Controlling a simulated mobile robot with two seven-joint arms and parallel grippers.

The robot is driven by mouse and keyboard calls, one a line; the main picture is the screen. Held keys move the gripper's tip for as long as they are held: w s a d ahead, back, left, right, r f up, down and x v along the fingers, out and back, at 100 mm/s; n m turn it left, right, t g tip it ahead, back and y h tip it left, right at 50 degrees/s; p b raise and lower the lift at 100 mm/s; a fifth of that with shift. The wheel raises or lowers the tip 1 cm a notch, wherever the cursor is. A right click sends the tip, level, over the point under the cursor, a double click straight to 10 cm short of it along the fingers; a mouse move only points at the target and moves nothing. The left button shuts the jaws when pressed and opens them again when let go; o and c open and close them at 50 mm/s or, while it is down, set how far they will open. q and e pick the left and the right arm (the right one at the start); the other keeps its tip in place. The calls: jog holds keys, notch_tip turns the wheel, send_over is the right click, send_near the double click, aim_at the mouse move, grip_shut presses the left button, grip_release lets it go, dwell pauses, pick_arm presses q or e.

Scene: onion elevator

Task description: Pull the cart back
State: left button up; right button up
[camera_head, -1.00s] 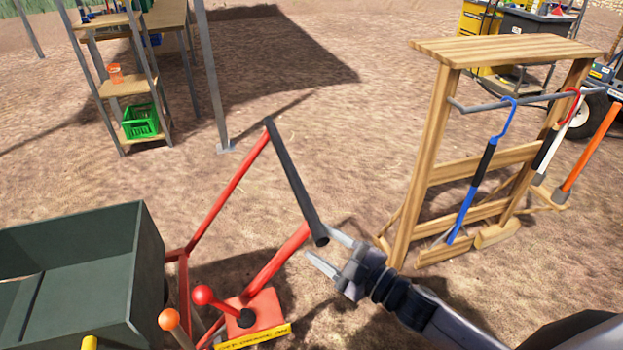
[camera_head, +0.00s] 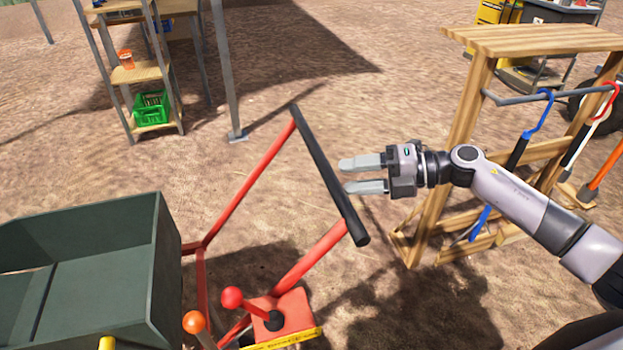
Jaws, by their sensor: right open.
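The cart has a dark green open bin (camera_head: 150,250) at the lower left and a red frame (camera_head: 252,185) rising from it. A black bar handle (camera_head: 328,172) joins the two red arms. My right gripper (camera_head: 352,175) is open and empty, its two pale fingers pointing left at the handle's right side. The fingers are very close to the bar; I cannot tell whether they touch it. My left gripper is not in view.
Levers with red (camera_head: 232,297) and orange (camera_head: 194,322) knobs stand beside the bin. A wooden rack (camera_head: 455,120) with hanging tools stands behind my right arm. A shelf with a green crate (camera_head: 151,107) is at upper left. Bare dirt lies between.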

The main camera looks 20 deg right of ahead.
jog(key=p+x, duration=0.1)
jog(key=x, duration=0.6)
jog(key=shift+d, duration=0.1)
grip_shut()
